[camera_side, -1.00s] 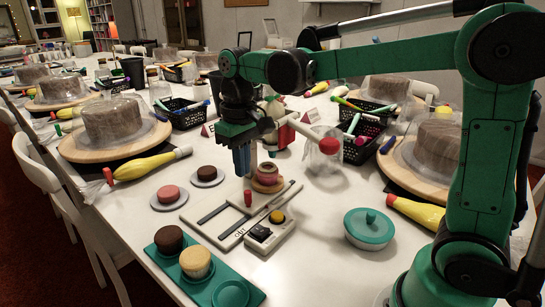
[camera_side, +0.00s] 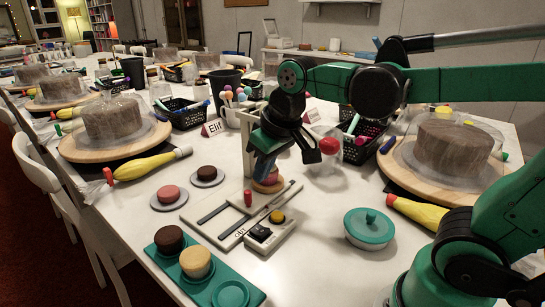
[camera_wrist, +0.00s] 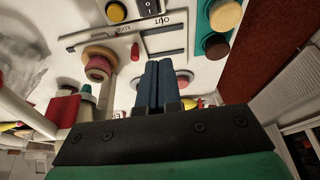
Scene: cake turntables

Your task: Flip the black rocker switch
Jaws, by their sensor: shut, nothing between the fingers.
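The black rocker switch (camera_side: 260,233) sits on a small light-coloured control box beside a round yellow button (camera_side: 277,216). In the wrist view the switch (camera_wrist: 147,8) is partly cut off at the top edge, with the yellow button (camera_wrist: 116,11) to its left. My gripper (camera_side: 262,176) has its blue fingers together and empty. It hangs tilted beyond the box, near the small layered cake, and is clear of the switch. In the wrist view the closed fingers (camera_wrist: 152,66) point up the picture toward the slotted board. Which side of the switch is pressed is too small to tell.
A white slotted board with a red knob (camera_side: 248,197) lies between my gripper and the control box. The layered cake (camera_side: 267,180) stands close by my fingers. A teal tray (camera_side: 214,275) with small cakes is front left; a teal-lidded bowl (camera_side: 369,226) is right.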

